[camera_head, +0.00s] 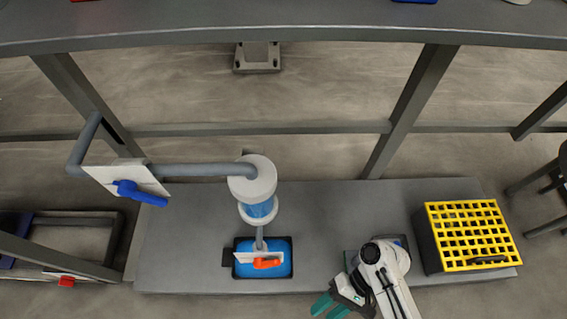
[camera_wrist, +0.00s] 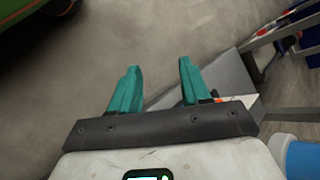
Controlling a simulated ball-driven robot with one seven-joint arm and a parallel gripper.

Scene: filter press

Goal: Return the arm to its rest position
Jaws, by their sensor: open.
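My gripper (camera_head: 329,306) shows at the bottom of the head view, right of the middle, with teal fingers and a white arm. It hangs by the front edge of the low grey platform (camera_head: 330,215). In the wrist view my gripper (camera_wrist: 159,80) has its two teal fingers apart, with nothing between them but floor and a bit of grey surface behind. The fingertips point away from the platform's equipment. Part of my arm is cut off by the lower edge of the head view.
A yellow grid-topped crate (camera_head: 470,235) stands on the platform close right of my arm. A blue tray (camera_head: 278,248) with an orange-handled valve (camera_head: 266,263) is to the left. A pipe with a blue-handled valve (camera_head: 140,192) is further left. A grey beam (camera_head: 280,25) crosses the top.

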